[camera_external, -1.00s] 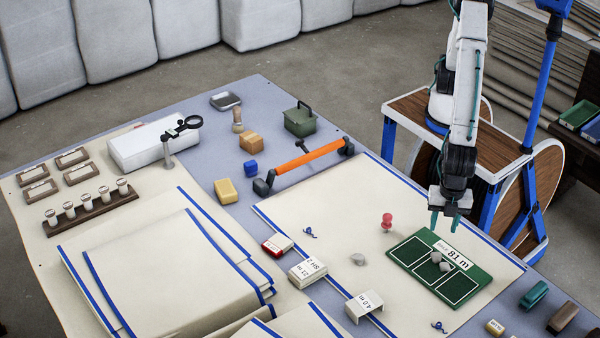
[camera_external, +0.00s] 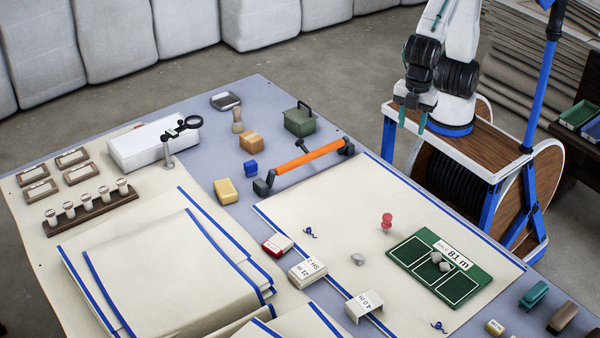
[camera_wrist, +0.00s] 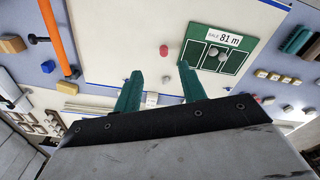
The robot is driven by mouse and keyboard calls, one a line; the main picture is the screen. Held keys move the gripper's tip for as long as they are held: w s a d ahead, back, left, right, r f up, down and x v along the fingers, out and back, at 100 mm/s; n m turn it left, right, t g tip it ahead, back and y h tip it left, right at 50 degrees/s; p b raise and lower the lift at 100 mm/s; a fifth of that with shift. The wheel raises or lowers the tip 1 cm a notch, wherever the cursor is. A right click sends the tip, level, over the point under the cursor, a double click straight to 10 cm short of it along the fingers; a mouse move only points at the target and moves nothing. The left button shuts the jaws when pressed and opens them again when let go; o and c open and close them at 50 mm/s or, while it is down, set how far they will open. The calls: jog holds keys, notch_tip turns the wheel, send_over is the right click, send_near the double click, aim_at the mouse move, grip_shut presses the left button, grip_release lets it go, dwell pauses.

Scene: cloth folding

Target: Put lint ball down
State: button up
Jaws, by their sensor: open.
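Two grey lint balls (camera_external: 446,266) lie close together on the green card (camera_external: 411,252), near its middle compartment. The card has white-outlined compartments and an "81 m" label, and it also shows in the wrist view (camera_wrist: 240,57). Another grey lint ball (camera_external: 357,259) lies on the cream cloth (camera_external: 330,215), left of the card. My gripper (camera_external: 412,122) is open and empty, raised high beyond the table's far right edge, well away from the card. In the wrist view its green fingers (camera_wrist: 160,70) are spread with nothing between them.
A red push pin (camera_external: 387,222) stands beside the card. Blue thread scraps (camera_external: 310,232) and small labelled blocks (camera_external: 364,307) lie nearby. An orange-handled bar (camera_external: 310,156) lies at the cloth's far edge. Folded cloths (camera_external: 165,270) are stacked at left.

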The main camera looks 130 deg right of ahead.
jog(key=s+d+r+m, duration=0.2)
jog(key=s+d, duration=0.5)
jog(key=s, duration=0.2)
jog(key=s+d+r+m, duration=0.2)
jog(key=s+d, duration=0.5)
jog(key=s, duration=0.2)
jog(key=shift+s+d+r+m+t, duration=0.15)
jog(key=shift+s+m+t, duration=0.15)
jog(key=shift+s+m, duration=0.1)
